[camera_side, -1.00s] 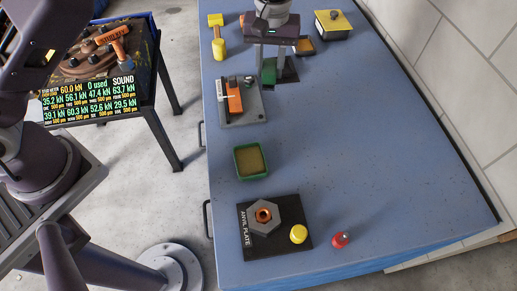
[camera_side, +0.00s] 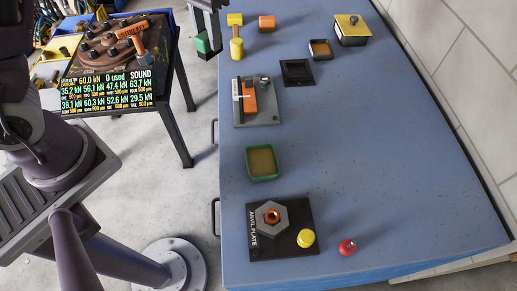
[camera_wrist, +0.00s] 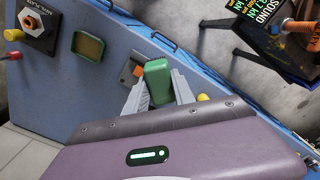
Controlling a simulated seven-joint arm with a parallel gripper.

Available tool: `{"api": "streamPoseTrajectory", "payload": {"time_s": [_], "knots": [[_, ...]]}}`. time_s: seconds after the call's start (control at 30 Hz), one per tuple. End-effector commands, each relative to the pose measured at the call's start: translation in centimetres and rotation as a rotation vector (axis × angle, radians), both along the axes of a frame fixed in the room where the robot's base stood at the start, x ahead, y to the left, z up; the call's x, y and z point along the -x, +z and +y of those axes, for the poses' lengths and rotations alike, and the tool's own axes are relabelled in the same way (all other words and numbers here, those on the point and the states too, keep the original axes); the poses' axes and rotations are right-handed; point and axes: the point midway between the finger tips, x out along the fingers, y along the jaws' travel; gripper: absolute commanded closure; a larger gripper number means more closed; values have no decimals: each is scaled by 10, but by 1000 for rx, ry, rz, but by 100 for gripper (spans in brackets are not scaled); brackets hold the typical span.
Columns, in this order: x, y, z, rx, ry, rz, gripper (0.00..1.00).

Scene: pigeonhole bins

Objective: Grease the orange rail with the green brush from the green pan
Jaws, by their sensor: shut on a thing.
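My gripper (camera_wrist: 158,98) is shut on the green brush (camera_wrist: 157,78), a green block held between its two fingers. In the side view the brush (camera_side: 203,43) hangs at the top, left of the table's edge in the picture, clear of the table. The orange rail (camera_side: 249,96) lies on a grey plate, with a white piece beside it. In the wrist view the rail (camera_wrist: 137,70) is partly hidden behind the brush. The green pan (camera_side: 262,176), with a brownish filling, stands on the table below the rail's plate. The pan also shows in the wrist view (camera_wrist: 76,42).
A black anvil plate (camera_side: 265,244) bears a hex nut and a yellow knob; a red knob (camera_side: 347,247) is beside it. A yellow mallet (camera_side: 236,46), orange block (camera_side: 266,23), dark tray (camera_side: 320,49) and empty black holder (camera_side: 297,72) are at the back.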

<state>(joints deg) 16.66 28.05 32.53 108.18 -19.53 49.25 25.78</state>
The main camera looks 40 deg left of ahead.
Motion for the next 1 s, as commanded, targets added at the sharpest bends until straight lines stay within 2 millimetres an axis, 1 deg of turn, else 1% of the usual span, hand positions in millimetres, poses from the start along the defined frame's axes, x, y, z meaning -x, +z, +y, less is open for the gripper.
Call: {"api": "streamPoseTrajectory", "payload": {"time_s": [0.17, 0.27, 0.37, 0.4, 0.47, 0.5, 0.6, 0.7, 0.8, 0.83, 1.0], "knots": [[0, -2, -3, -1, -1, 1, 100], [0, -13, -20, -6, -5, 5, 100], [3, -33, -55, -15, -10, 8, 100], [5, -43, -73, -18, -12, 8, 100], [12, -59, -100, -21, -12, 7, 100], [18, -70, -118, -21, -13, 6, 100], [35, -93, -160, -17, -12, 3, 100], [53, -110, -190, -10, -8, 3, 100], [65, -119, -207, -3, -4, 1, 100], [67, -121, -210, -2, -4, 1, 100], [71, -136, -214, 0, 1, 3, 100]]}}
